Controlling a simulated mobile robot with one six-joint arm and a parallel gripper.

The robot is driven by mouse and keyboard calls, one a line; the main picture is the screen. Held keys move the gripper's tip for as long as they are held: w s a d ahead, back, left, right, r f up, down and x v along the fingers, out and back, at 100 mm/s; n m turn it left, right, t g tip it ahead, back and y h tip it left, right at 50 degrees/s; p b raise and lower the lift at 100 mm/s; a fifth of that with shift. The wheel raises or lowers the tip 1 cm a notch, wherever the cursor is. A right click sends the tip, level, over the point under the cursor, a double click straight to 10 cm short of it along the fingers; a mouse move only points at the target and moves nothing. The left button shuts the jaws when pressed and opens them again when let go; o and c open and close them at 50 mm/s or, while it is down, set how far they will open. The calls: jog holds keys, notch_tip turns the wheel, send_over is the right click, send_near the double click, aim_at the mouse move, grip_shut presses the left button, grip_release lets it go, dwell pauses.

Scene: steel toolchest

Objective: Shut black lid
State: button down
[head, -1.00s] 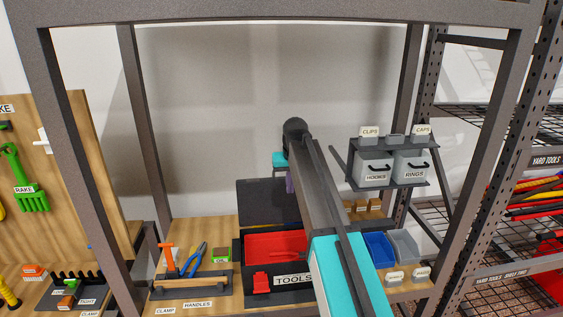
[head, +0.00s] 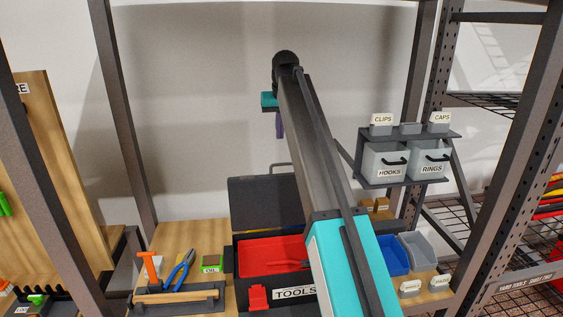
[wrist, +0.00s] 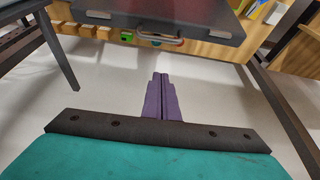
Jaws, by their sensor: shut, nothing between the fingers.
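The black lid (head: 262,203) stands open, tilted up at the back of the toolbox labelled TOOLS (head: 295,293). It fills the top of the wrist view (wrist: 190,22), with a metal handle (wrist: 160,42) at its edge. A red tray (head: 262,252) shows inside the box. My gripper (head: 279,125), with purple fingers below a teal body, hangs above and apart from the lid's top edge. In the wrist view its fingers (wrist: 161,78) are together and empty, pointing toward the lid's handle edge. My arm hides the right side of the box and lid.
A shelf with grey bins HOOKS (head: 384,160) and RINGS (head: 428,160) is right of my arm. Blue (head: 394,252) and grey (head: 418,250) bins sit right of the box. A tool holder (head: 180,298) stands at left. The back wall is clear.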

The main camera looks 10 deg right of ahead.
jog(key=shift+w+f, duration=0.1)
jog(key=shift+w, duration=0.15)
jog(key=shift+f, duration=0.1)
jog(key=shift+s+f+p, duration=0.2)
jog(key=shift+f+p, duration=2.15)
jog(key=shift+f, duration=2.25)
